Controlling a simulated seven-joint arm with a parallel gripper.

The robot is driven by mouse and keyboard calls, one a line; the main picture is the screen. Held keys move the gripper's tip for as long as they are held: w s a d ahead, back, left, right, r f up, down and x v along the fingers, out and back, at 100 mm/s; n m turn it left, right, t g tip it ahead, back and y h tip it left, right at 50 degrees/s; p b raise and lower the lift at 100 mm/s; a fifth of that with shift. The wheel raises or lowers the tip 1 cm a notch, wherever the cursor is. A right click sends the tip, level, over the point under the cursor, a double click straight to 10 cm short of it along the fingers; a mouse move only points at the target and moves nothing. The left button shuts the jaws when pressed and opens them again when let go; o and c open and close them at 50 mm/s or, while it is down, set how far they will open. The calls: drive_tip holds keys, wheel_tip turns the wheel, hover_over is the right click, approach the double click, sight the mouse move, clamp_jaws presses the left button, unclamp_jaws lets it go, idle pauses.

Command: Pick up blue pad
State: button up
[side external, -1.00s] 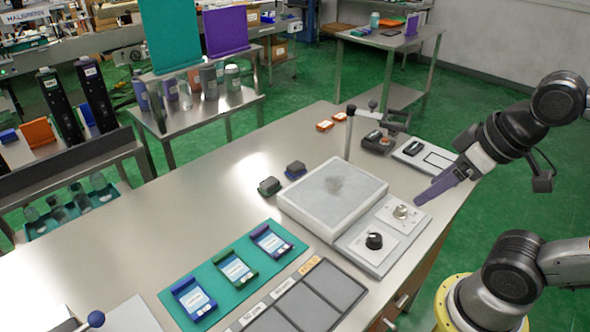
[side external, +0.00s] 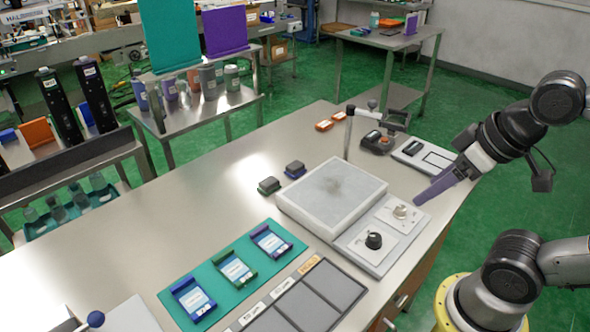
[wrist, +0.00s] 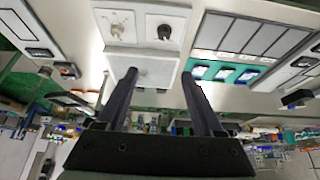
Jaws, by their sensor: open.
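The blue pad (side external: 295,169) is a small dark block with a blue lower part, lying on the metal table left of the white plate. A similar dark block with a green lower part (side external: 269,185) lies just in front of it, to its left. My gripper (side external: 420,199) is at the right side of the table, above the area by the knob panel, well apart from the blue pad. In the wrist view my gripper (wrist: 160,78) shows two dark fingers spread apart with nothing between them.
A raised white plate (side external: 332,189) and a panel with two knobs (side external: 374,241) stand between my gripper and the pad. A post with an arm (side external: 349,132) rises behind the plate. A green tray (side external: 215,261) holds several labelled holders. The table left of the pads is clear.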

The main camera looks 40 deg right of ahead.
drive_tip(key=shift+o, duration=0.3)
drive_tip(key=shift+o, duration=0.6)
